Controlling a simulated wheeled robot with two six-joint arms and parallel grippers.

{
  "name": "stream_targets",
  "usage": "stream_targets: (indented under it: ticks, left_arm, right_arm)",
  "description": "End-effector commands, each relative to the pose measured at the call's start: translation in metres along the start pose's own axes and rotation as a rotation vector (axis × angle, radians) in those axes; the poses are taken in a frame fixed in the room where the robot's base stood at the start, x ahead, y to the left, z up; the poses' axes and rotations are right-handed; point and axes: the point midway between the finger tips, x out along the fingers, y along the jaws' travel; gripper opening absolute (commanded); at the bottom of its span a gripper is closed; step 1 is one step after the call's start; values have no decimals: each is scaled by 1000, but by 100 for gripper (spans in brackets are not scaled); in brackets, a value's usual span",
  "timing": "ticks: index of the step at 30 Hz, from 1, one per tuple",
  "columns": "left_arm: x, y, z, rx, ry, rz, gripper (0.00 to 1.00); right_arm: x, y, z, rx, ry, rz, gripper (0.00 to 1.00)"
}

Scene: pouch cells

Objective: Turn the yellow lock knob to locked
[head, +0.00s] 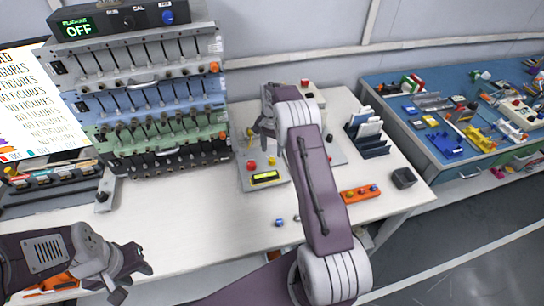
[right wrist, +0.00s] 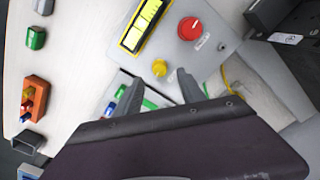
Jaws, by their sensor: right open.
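The yellow lock knob (right wrist: 159,68) stands on a grey panel box (right wrist: 205,62), beside a red knob (right wrist: 190,28) and a yellow display (right wrist: 142,25). In the head view the yellow knob (head: 272,160) sits behind the display, right of the red knob. My right gripper (head: 262,134) is open above the far side of the box. In the right wrist view its two fingers (right wrist: 159,77) are apart, with the yellow knob showing between and just beyond their tips; contact cannot be told. My left gripper (head: 130,281) is open and empty at the table's front left.
A rack of stacked modules (head: 150,90) stands left of the box. An orange block with buttons (head: 360,193), a dark cup (head: 404,178) and a file holder (head: 368,138) are at the right. Small blue parts lie at the front. The table's front middle (head: 215,215) is clear.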

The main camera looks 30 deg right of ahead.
Motion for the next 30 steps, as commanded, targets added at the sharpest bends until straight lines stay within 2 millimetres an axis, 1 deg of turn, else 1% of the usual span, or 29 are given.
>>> stream_targets:
  ticks: [1, 3, 7, 10, 22, 24, 26, 28, 29, 30]
  left_arm:
    - [1, 0, 0, 0, 0, 0, 36]
    - [1, 0, 0, 0, 0, 0, 36]
    - [0, 0, 0, 0, 0, 0, 36]
    - [0, 0, 0, 0, 0, 0, 36]
    - [0, 0, 0, 0, 0, 0, 36]
    - [0, 0, 0, 0, 0, 0, 36]
    - [0, 0, 0, 0, 0, 0, 36]
    - [0, 0, 0, 0, 0, 0, 36]
    - [0, 0, 0, 0, 0, 0, 36]
    - [0, 0, 0, 0, 0, 0, 36]
  right_arm:
    - [-11, 0, -1, 0, 3, -2, 47]
    - [-23, 0, -1, 0, 2, -2, 47]
    - [-36, 0, 0, 0, 2, -1, 47]
    - [-39, 0, 0, 0, 1, 0, 47]
    - [-38, 0, 0, -1, 0, 0, 47]
    - [-41, -6, 3, -13, 6, -4, 47]
    - [-56, -15, 4, -28, 28, -22, 47]
    - [-84, -29, 8, -54, 66, -54, 47]
    - [-98, -34, 15, -70, 76, -63, 47]
    - [-114, -37, 30, -93, 80, -68, 47]
